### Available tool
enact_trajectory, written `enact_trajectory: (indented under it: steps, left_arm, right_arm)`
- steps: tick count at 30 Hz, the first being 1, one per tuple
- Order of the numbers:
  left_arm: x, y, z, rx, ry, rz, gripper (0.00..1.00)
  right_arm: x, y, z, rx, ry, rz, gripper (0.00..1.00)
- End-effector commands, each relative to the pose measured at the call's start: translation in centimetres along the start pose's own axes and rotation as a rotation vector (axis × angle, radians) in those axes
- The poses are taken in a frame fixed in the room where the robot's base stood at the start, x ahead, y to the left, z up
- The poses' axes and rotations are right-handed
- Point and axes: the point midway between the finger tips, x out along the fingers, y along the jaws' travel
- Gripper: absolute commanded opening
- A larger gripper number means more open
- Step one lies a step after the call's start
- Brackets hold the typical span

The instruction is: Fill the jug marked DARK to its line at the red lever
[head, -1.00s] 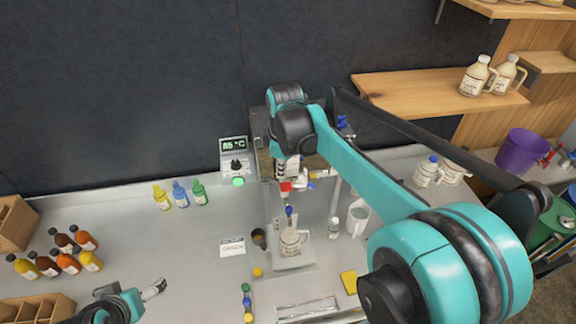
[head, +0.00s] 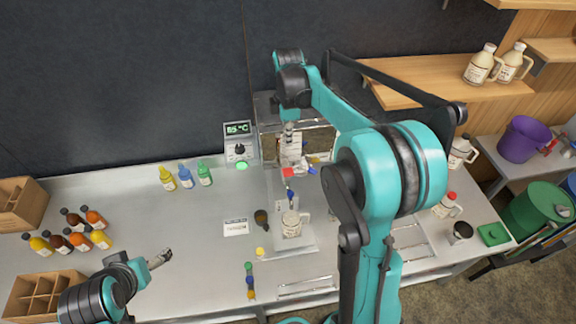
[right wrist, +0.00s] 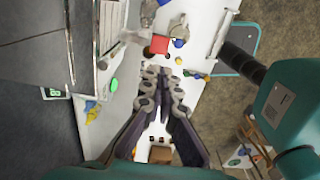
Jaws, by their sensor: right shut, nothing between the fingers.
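A pale jug (head: 291,226) with a label stands upright on the tray below the evaporator's taps; its label and fill level are too small to read. The red lever (head: 288,173) is above the jug and also shows in the right wrist view (right wrist: 159,44). My right gripper (head: 289,150) is shut and empty, just above the red lever; in the right wrist view its fingertips (right wrist: 164,72) point toward the lever, and contact cannot be told. My left gripper (head: 158,259) hangs over the left of the bench, apart from everything; its jaws are too small to judge.
A control box (head: 239,146) reads 65 °C. Small yellow, blue and green bottles (head: 186,176) stand left of it. Several syrup bottles (head: 72,231) stand farther left. A card (head: 236,227) lies left of the jug. A red-capped jug (head: 447,205) is at right. The bench's left middle is clear.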

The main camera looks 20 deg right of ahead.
Motion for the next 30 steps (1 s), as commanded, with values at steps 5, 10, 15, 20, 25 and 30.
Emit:
enact_trajectory:
  steps: [5,10,15,20,25,30]
  left_arm:
    - [0.3,0.0,0.2,0.0,0.0,0.0,0.87]
    - [0.5,0.0,0.4,0.0,0.0,0.0,0.87]
    - [0.7,0.0,0.5,0.0,0.0,0.0,0.87]
    - [0.8,0.0,0.5,0.0,0.0,0.0,0.87]
    - [0.8,0.0,0.6,0.0,0.0,0.0,0.87]
    - [0.8,0.0,0.6,0.0,0.0,0.0,0.87]
  right_arm:
    - [3.3,0.0,0.0,0.0,0.0,0.0,0.0]
    - [7.1,0.0,0.0,0.001,0.0,0.0,0.0]
    - [10.2,0.0,0.0,0.001,0.0,0.0,0.0]
    - [12.2,0.0,0.0,0.001,0.0,0.0,0.0]
    - [13.0,0.0,0.0,0.001,0.0,0.0,0.0]
    - [13.0,0.0,0.0,0.001,0.0,0.0,0.0]
